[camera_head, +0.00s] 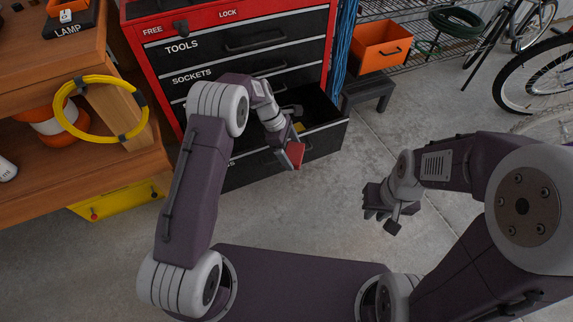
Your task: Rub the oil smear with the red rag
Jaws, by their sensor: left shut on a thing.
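The red rag (295,154) is a small red patch at the tip of my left gripper (291,158). The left gripper is shut on it, just in front of the open lower drawer of the red tool chest. It looks clear of the floor. My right gripper (382,214) hangs over bare concrete to the right, with its fingers apart and nothing visible between them. I cannot make out the oil smear in this view; my arms and base cover part of the floor.
The red tool chest (237,15) has an open drawer (325,136) with grey and yellow items inside. A wooden workbench (90,165) stands left, with a yellow coil (68,91) hanging on it. An orange bin (381,46), a dark stool (369,88) and bicycles stand behind. Concrete floor (345,185) is clear between.

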